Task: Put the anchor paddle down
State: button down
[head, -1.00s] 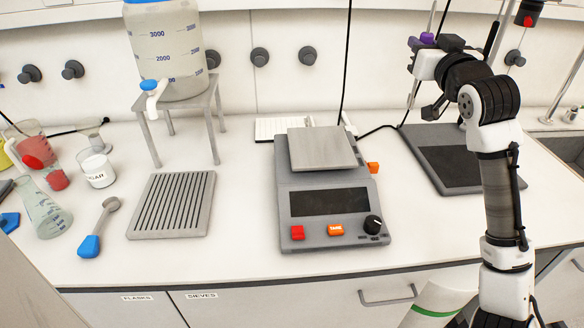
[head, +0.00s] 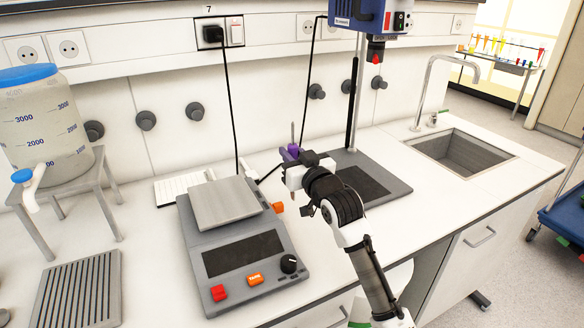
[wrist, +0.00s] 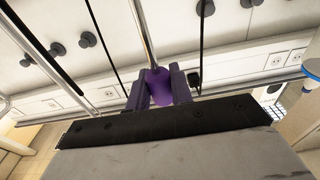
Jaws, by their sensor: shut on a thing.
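My gripper (head: 288,158) is shut on the anchor paddle, which shows as a purple grip (head: 294,149) with a thin metal rod rising from it. In the wrist view the purple grip (wrist: 158,92) sits between the two dark purple fingers of my gripper (wrist: 159,84), and the metal rod (wrist: 142,35) runs away from it. The paddle is held above the counter (head: 430,190), between the balance and the stirrer stand. I cannot make out the anchor-shaped end.
A balance (head: 243,255) stands left of my arm. A stirrer stand (head: 385,183) with a blue motor head (head: 370,14) stands behind my gripper to the right. A sink (head: 463,158) lies further right. A slatted grey plate (head: 78,290) and a large dispenser bottle (head: 42,125) are at left.

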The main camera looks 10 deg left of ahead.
notch_tip(320, 180, down, 5)
jog(key=shift+r+p, duration=0.2)
jog(key=shift+p, duration=0.1)
jog(key=shift+f, duration=0.1)
jog(key=shift+f+b, duration=0.3)
jog(key=shift+b, duration=0.15)
jog(key=c, duration=1.3)
grip_release()
jog(key=shift+o, duration=0.2)
jog(key=shift+r, duration=0.1)
